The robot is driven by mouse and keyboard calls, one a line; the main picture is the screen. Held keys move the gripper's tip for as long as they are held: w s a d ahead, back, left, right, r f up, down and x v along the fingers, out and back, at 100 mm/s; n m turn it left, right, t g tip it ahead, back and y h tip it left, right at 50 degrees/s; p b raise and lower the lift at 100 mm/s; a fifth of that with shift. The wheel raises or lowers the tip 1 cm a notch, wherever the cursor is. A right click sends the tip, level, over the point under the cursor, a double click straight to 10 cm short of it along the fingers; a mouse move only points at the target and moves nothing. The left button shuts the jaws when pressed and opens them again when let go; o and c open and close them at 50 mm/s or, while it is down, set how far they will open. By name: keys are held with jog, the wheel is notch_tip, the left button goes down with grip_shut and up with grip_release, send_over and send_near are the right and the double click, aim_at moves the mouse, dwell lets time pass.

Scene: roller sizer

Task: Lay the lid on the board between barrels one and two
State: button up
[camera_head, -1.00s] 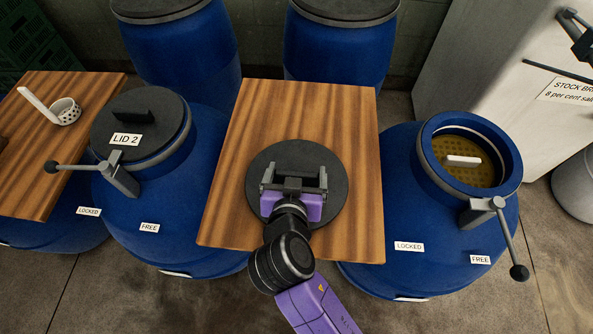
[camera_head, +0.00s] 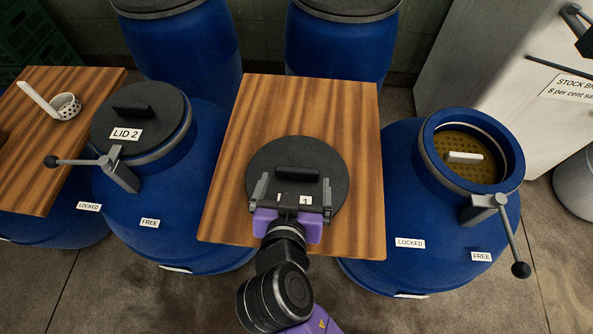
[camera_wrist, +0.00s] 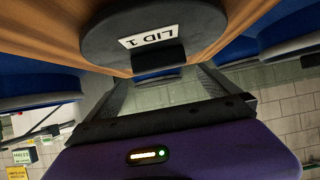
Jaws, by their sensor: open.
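A round black lid marked LID 1 (camera_head: 298,160) lies flat on the wooden board (camera_head: 245,110) between two blue barrels. The lid with its handle also shows in the wrist view (camera_wrist: 150,35). My gripper (camera_head: 291,190) is open at the lid's near side, its fingers apart and short of the handle, holding nothing. The barrel on the right (camera_head: 425,190) is open at the top, with a perforated yellowish disc and a white handle inside. The barrel on the left (camera_head: 170,220) wears a black lid marked LID 2 (camera_head: 140,105).
Lever clamps with ball ends stand on the left barrel (camera_head: 85,162) and the right barrel (camera_head: 505,225). Another board (camera_head: 50,150) at left carries a white perforated ladle (camera_head: 65,105). Two more lidded blue barrels stand behind. The board's far half is clear.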

jog(key=shift+v, duration=2.75)
jog(key=shift+d+f, duration=0.25)
jog(key=shift+f, duration=0.1)
jog(key=s+d+f, duration=0.1)
jog(key=d+f, duration=0.1)
jog(key=s+d+f+n+y, duration=0.1)
jog(key=d+f, duration=0.1)
jog(key=s+d+f+n, duration=0.1)
jog(key=d+f, duration=0.1)
jog(key=shift+s+g+y, duration=0.3)
jog(key=shift+s+y, duration=0.05)
jog(key=shift+y, duration=0.05)
jog(key=s+d+r+t, duration=0.1)
jog(key=s+d+r, duration=0.1)
jog(key=s+d, duration=0.3)
jog(key=s+d+r+m+t+h, duration=0.1)
jog(key=s+d+r, duration=0.2)
jog(key=s+d, duration=0.3)
jog(key=s+d+r+t, duration=0.1)
jog(key=s+d+r, duration=0.1)
jog(key=s+d, duration=0.3)
jog(key=shift+s+d+r+m, duration=0.2)
jog(key=shift+s+r+m, duration=0.15)
jog(key=shift+s, duration=0.35)
